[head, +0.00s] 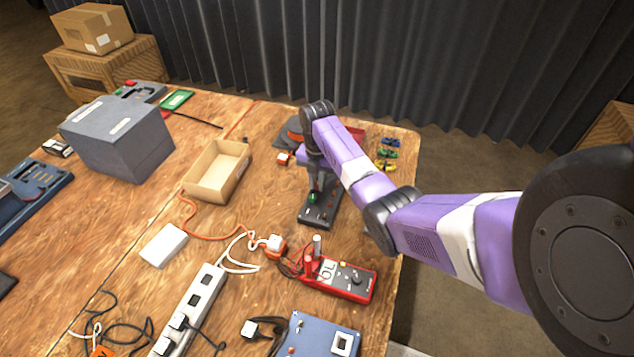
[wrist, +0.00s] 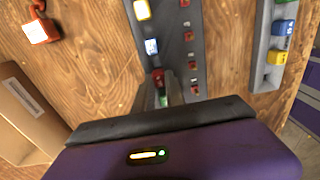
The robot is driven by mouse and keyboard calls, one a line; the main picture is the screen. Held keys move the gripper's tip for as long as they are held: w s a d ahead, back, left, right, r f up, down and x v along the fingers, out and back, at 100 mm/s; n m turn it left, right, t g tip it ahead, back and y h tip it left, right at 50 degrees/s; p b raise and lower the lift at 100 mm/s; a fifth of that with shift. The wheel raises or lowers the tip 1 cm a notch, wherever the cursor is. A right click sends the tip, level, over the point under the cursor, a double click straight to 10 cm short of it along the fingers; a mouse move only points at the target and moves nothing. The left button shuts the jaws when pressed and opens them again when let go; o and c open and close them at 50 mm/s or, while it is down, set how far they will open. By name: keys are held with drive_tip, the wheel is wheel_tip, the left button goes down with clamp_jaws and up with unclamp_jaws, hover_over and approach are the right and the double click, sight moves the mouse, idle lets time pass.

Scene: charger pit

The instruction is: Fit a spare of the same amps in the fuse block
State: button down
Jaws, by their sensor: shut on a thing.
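The dark grey fuse block (head: 321,214) lies on the wooden table under my gripper; it also shows in the wrist view (wrist: 177,22). My gripper (head: 314,192) points down over it, shut on a green fuse (head: 312,198), which shows as a small green patch between the fingers in the wrist view (wrist: 163,99). The fuse is at the block's row; the fingers hide whether it is seated. Along the row are a yellow fuse (wrist: 142,9), a blue one (wrist: 151,46) and a red one (wrist: 157,75). Colored spare fuses stand in a grey rack (wrist: 263,50) to the right.
A red multimeter (head: 345,278) lies in front of the block. An open cardboard box (head: 218,170), a white power strip (head: 190,308) and loose cables lie left. Bare wood separates the block and spare rack.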

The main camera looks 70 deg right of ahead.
drive_tip(key=shift+f, duration=0.7)
idle(1.6)
drive_tip(key=c, duration=1.3)
unclamp_jaws()
drive_tip(key=shift+o, duration=0.2)
drive_tip(key=shift+o, duration=1.3)
drive_tip(key=shift+r+p, duration=3.6)
drive_tip(key=shift+r, duration=0.2)
